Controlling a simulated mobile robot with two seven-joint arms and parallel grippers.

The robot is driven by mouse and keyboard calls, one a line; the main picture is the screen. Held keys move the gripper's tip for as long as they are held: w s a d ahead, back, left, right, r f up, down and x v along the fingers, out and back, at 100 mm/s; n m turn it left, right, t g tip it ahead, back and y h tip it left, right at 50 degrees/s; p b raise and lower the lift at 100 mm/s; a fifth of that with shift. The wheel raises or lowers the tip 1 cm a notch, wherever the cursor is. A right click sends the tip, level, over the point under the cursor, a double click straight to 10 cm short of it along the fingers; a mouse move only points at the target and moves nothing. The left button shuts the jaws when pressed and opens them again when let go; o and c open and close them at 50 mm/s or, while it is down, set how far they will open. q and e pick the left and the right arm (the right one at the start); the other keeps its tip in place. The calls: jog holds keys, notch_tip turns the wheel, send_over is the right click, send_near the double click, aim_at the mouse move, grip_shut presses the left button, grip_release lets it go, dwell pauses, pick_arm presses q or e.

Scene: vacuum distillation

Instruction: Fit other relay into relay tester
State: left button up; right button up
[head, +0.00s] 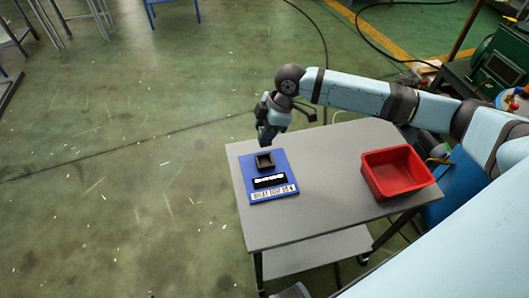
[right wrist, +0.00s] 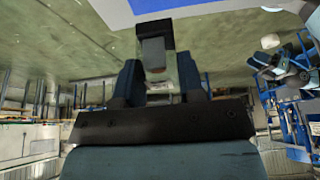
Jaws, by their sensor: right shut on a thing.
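The relay tester (head: 284,164) is a blue plate with a dark square socket (head: 264,161), a black strip with white marks and a white label at its front. It lies on the left part of the grey table. My right gripper (head: 267,135) points down just behind the socket. In the right wrist view my right gripper (right wrist: 157,72) is shut on a small relay (right wrist: 154,38) with a dark end and a clear-looking body. I cannot tell whether the relay touches the tester. The relay cannot be made out in the head view. My left gripper is out of view.
A red bin (head: 397,172) stands on the right part of the table (head: 325,205). The table between tester and bin is clear. A lower shelf (head: 318,250) is under the table. Green machinery (head: 500,60) stands at the far right, and cables lie on the floor.

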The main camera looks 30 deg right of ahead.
notch_tip(320, 180, down, 10)
jog(key=shift+r, duration=0.2)
dwell(0.3)
jog(key=o, duration=0.9)
jog(key=shift+f, duration=0.15)
jog(key=v, duration=1.2)
